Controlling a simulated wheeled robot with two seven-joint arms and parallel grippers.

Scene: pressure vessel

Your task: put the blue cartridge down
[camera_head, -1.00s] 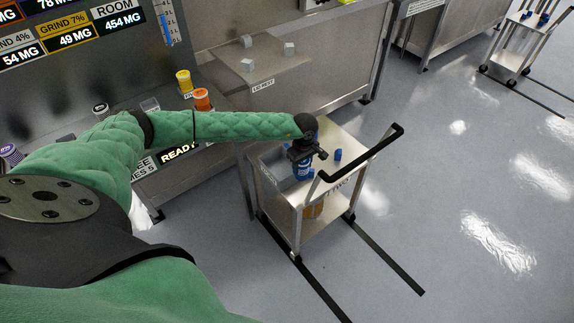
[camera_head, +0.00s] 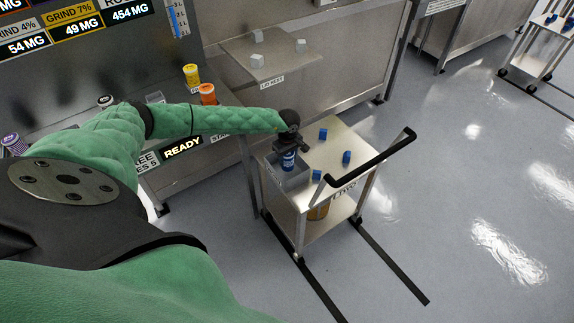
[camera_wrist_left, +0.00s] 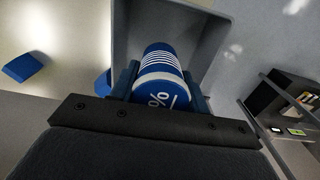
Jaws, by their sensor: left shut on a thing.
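My left gripper (camera_head: 289,147) is shut on the blue cartridge (camera_head: 288,161) at the left end of the wheeled cart (camera_head: 338,143). The cartridge hangs below the gripper, over or within a grey open bin (camera_head: 292,183) on that end of the cart. In the left wrist view the cartridge (camera_wrist_left: 160,72) is blue with white stripes and a percent mark, held between both fingers, with the grey bin's walls (camera_wrist_left: 213,45) around its far end. I cannot tell whether it touches the bin floor. My right gripper is not in view.
Blue pieces stand on the cart top: one at the back (camera_head: 322,133), one at the right (camera_head: 346,157), one near the front (camera_head: 316,174). A black handle (camera_head: 370,160) rises on the cart's right. A steel counter with yellow (camera_head: 191,74) and orange (camera_head: 207,93) containers stands behind.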

